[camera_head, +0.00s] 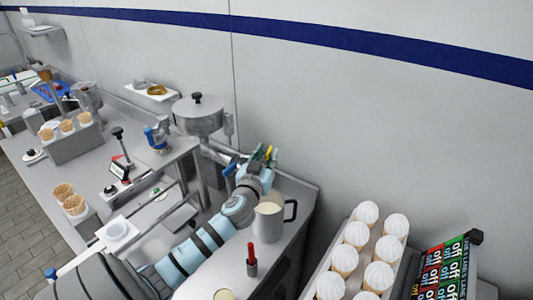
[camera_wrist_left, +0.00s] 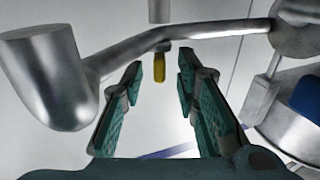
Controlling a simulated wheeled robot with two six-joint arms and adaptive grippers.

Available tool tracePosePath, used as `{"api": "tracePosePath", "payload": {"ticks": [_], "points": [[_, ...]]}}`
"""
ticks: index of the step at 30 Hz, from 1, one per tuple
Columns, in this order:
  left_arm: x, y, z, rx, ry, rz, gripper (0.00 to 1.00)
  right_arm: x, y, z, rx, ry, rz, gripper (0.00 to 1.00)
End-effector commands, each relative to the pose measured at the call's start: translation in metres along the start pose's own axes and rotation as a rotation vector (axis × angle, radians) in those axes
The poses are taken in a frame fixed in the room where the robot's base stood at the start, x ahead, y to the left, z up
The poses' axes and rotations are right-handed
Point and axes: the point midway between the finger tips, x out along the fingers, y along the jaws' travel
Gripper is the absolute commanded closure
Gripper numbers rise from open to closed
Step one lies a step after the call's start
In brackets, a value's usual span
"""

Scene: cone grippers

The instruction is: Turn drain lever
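The drain lever (camera_wrist_left: 159,64) is a small yellow handle hanging below a bent metal pipe (camera_wrist_left: 180,33) in the left wrist view. My left gripper (camera_wrist_left: 160,76) is open, with its green finger pads on either side of the lever's line. The lever shows between and beyond the fingertips, and I see no contact. In the head view my left gripper (camera_head: 265,155) is by the wall, beside the metal hopper machine (camera_head: 199,116) and its pipe. The lever is hard to make out there among the fingers. My right gripper is out of view.
A metal pitcher (camera_head: 268,222) stands close under my left forearm. A red-handled tool (camera_head: 251,260) stands nearer the front. A rack of white-topped cones (camera_head: 356,233) is at the right. Waffle cones (camera_head: 68,127) stand in a holder at the left.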

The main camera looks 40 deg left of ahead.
Motion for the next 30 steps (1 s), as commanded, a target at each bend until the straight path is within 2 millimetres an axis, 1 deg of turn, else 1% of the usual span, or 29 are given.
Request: {"api": "tracePosePath", "payload": {"ticks": [3,8,9,14,23,30], "points": [[0.003,0.0,0.0,-0.001,0.0,0.001,0.72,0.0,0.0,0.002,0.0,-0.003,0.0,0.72],[0.003,0.0,0.001,0.0,0.0,0.001,0.72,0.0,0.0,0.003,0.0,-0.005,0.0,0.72],[0.003,0.0,0.001,0.0,0.0,0.001,0.75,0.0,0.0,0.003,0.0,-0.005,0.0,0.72],[0.003,0.0,0.0,0.0,0.0,0.001,1.0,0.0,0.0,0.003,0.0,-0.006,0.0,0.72],[0.003,0.0,0.001,-0.002,0.0,-0.007,1.0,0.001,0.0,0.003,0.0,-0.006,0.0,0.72],[0.003,0.003,0.002,-0.004,0.001,-0.072,1.0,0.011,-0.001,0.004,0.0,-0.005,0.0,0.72]]}}
